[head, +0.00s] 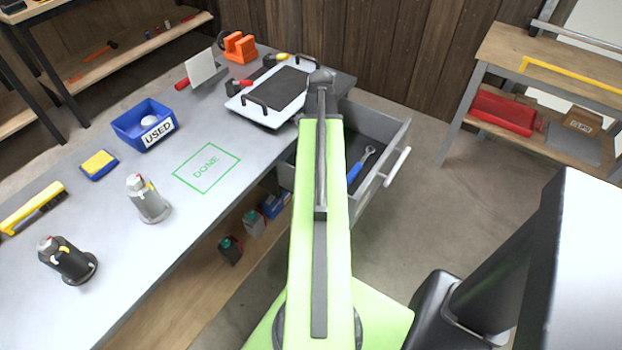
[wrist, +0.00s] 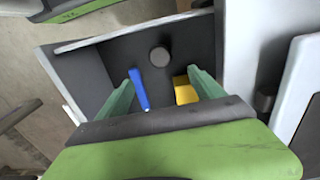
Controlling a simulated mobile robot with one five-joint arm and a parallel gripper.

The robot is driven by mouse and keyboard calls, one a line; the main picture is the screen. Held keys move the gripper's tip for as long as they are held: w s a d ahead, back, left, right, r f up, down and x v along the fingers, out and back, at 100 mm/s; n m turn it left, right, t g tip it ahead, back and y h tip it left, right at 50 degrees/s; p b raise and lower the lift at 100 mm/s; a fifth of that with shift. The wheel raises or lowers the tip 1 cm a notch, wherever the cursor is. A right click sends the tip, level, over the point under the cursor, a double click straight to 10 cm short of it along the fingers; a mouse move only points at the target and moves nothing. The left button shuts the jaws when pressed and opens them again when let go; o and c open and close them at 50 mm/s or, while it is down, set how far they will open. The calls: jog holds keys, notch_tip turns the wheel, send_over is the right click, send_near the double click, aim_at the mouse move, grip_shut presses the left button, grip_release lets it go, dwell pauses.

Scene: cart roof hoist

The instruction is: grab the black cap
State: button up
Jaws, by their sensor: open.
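A round, dark grey-black cap (wrist: 160,57) lies on the floor of the open grey drawer (head: 397,140) in the wrist view. The drawer also shows in the wrist view (wrist: 88,78). My gripper (wrist: 163,74) has its two green fingers spread apart with nothing between the tips. The cap appears just beyond the fingertips, roughly centred between them; I cannot tell the height gap. In the head view my arm hides the gripper and the cap.
A blue-handled wrench (head: 360,165) lies in the drawer, near my left finger in the wrist view. A yellow object (wrist: 185,92) lies near the right finger. The drawer walls stand close around. The workbench (head: 115,250) holds a blue USED bin (head: 128,131) and a white tray (head: 245,107).

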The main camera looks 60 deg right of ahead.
jog(key=f+b, duration=1.2)
jog(key=shift+w+a+f, duration=0.1)
jog(key=shift+w, duration=0.1)
jog(key=f+b, duration=0.5)
jog(key=shift+s+f+b, duration=0.25)
jog(key=shift+f+b, duration=0.05)
jog(key=shift+r, duration=0.2)
jog(key=c, duration=1.4)
jog(key=shift+c, duration=0.2)
